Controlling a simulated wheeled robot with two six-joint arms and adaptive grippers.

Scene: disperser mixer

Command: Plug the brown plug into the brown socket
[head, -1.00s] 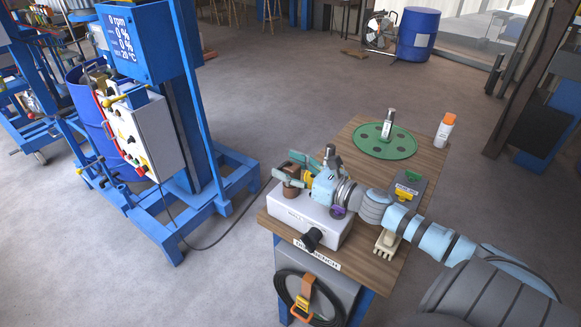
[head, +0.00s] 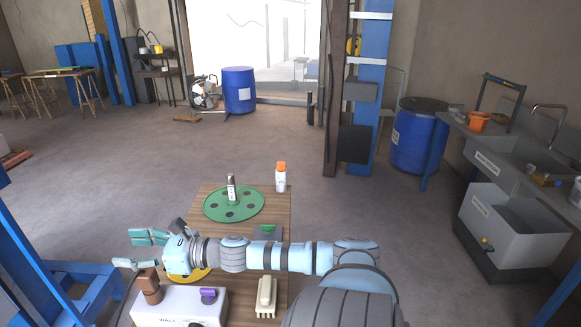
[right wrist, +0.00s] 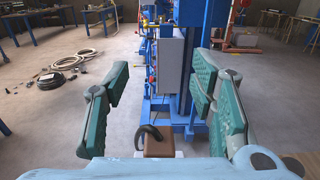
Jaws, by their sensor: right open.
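A brown block-shaped piece (head: 148,283) stands upright at the left end of the white box (head: 185,308) on the bench. In the right wrist view it is a brown block (right wrist: 160,146) with a dark curved cable or loop at its left. I cannot tell plug from socket, or whether they are joined. My right gripper (head: 130,250) is open and empty, above and beyond the brown piece in the head view. In the right wrist view its teal fingers (right wrist: 158,85) are wide apart, with the brown block low between them, apart from both. My left gripper is not in view.
A purple socket-like piece (head: 208,294) sits on the box. A yellow piece (head: 190,275) lies under my right wrist. The wooden bench (head: 280,215) also holds a green disc (head: 220,205), a white bottle (head: 281,180) and a cream brush-like piece (head: 266,298).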

